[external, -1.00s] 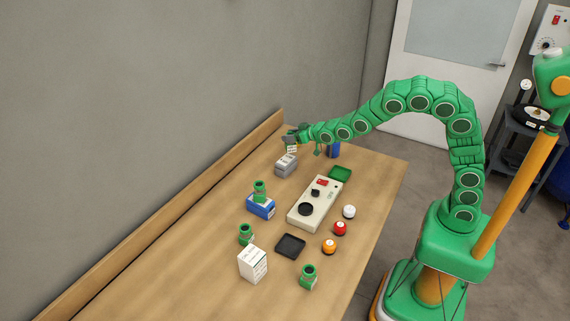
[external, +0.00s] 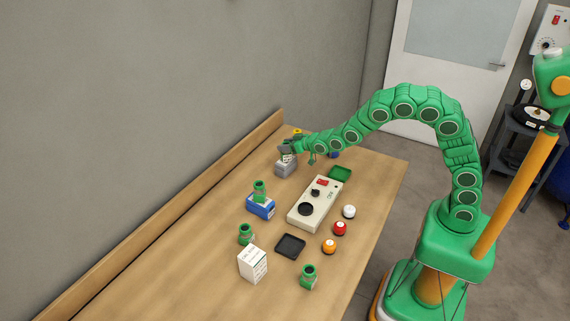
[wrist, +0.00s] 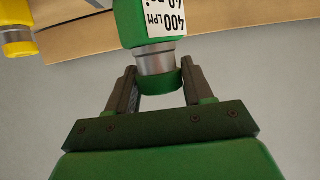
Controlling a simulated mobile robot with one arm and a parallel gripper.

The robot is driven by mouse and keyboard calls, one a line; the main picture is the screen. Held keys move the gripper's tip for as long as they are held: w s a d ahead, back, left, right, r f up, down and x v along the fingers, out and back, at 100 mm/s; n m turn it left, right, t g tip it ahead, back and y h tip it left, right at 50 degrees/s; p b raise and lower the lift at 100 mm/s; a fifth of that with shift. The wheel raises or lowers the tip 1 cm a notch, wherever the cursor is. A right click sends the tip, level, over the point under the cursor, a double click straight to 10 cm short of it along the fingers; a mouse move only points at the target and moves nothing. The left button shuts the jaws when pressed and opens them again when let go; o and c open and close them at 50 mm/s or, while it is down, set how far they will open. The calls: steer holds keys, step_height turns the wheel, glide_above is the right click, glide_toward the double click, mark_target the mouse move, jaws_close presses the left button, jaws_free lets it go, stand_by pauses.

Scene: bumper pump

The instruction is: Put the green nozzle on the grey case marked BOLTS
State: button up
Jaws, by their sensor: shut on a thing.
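My gripper (external: 287,149) is shut on a green nozzle (external: 287,157) directly over the grey case (external: 286,170) near the far end of the table. In the wrist view the nozzle (wrist: 158,61) sits between my two fingers (wrist: 160,82), with its silver neck and a white label reading "400 LPM" and "40 psi". The nozzle is at or just above the case top; I cannot tell whether they touch. The case's marking is too small to read, and the case is not clear in the wrist view.
A yellow-topped item (external: 297,131) stands behind my gripper; a yellow piece (wrist: 17,30) shows in the wrist view. A blue item (external: 334,155) is partly behind my arm. Another green nozzle (external: 260,186) stands on a blue box (external: 261,207). A beige panel (external: 314,204) lies mid-table.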

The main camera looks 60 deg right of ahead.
steer(key=shift+f, duration=0.1)
steer(key=o, duration=1.2)
steer(key=shift+s+r, duration=0.3)
steer(key=shift+s, duration=0.1)
steer(key=shift+v, duration=5.6)
